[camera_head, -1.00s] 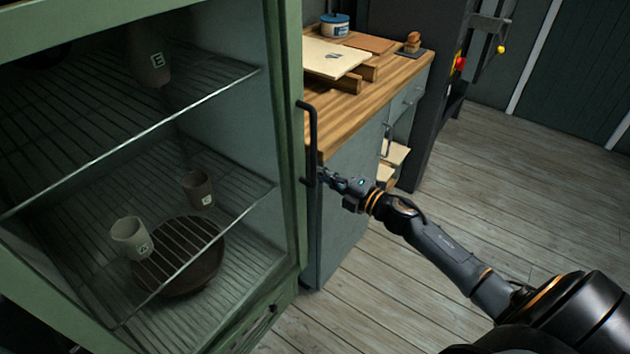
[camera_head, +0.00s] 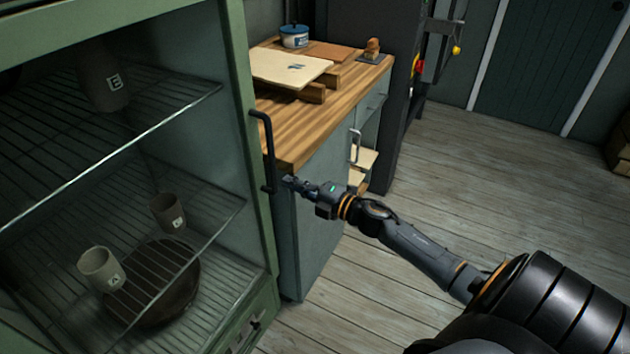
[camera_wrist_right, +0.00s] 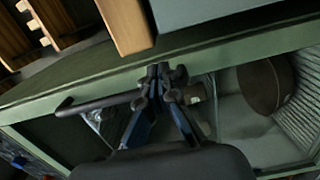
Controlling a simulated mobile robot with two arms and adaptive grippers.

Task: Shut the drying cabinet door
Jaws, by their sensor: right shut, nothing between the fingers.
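The drying cabinet (camera_head: 258,225) has a green frame and stands at left in the head view. Its front appears glazed, and wire shelves show inside. The door lies at or close to the cabinet front; I cannot tell whether it is fully flush. A black bar handle (camera_head: 268,150) stands out from the right post, and also shows in the right wrist view (camera_wrist_right: 100,103). My right gripper (camera_head: 287,181) is shut and empty, just right of the handle's lower end. In the right wrist view its fingertips (camera_wrist_right: 158,72) are together near the green frame. My left gripper is not in view.
Inside are a cup marked A (camera_head: 101,268), another cup (camera_head: 167,213), a vessel marked E (camera_head: 103,80) and a dark round dish (camera_head: 172,295). A wooden-topped counter (camera_head: 300,135) stands beyond the handle, holding boards and a tub (camera_head: 294,38). The floor (camera_head: 480,180) at right is clear.

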